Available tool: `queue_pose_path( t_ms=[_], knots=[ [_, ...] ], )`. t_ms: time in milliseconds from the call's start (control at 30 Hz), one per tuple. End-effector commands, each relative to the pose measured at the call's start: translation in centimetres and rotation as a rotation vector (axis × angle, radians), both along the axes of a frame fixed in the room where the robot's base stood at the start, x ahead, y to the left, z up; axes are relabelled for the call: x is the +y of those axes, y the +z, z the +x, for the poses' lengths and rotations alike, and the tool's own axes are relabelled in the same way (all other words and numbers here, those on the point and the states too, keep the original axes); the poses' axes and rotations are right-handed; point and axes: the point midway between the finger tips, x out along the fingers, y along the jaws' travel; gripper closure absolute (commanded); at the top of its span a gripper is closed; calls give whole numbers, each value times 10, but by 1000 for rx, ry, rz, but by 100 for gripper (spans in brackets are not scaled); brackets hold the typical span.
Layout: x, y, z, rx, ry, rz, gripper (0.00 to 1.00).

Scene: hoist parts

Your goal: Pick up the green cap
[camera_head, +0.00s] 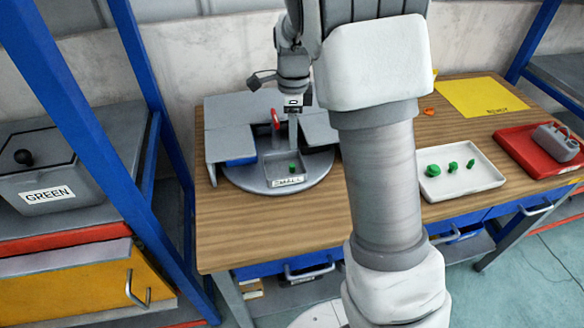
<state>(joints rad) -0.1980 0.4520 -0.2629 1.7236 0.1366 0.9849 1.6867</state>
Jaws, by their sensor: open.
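A small green piece (293,168), which may be the green cap, lies in a grey compartment labelled "SMALL" (288,182) on a round grey turntable (246,179). Three more green pieces of falling size lie in a white tray (462,183) on the right: a large one (434,171), a middle one (453,166) and a small one (471,163). I cannot tell from their shapes which is a cap. My gripper (293,142) points down above the back of the "SMALL" compartment, apart from the green piece there. It is open; its fingers are partly hard to make out.
Grey covers (232,115) flank the compartment, with a red handle (275,119) close beside my gripper. A red tray (522,148) holds a grey part (556,142). A yellow sheet (482,96) lies behind. A grey bin labelled "GREEN" (75,185) stands left, past a blue post (90,115).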

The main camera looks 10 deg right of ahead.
Motion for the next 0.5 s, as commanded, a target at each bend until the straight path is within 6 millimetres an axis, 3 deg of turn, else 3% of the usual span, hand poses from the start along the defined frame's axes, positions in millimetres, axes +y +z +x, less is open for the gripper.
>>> queue_pose_path(
  t_ms=[100,500],
  knots=[
    [0,-25,-1,3,-1,1,44],
    [1,-63,-4,3,0,1,44]
  ],
)
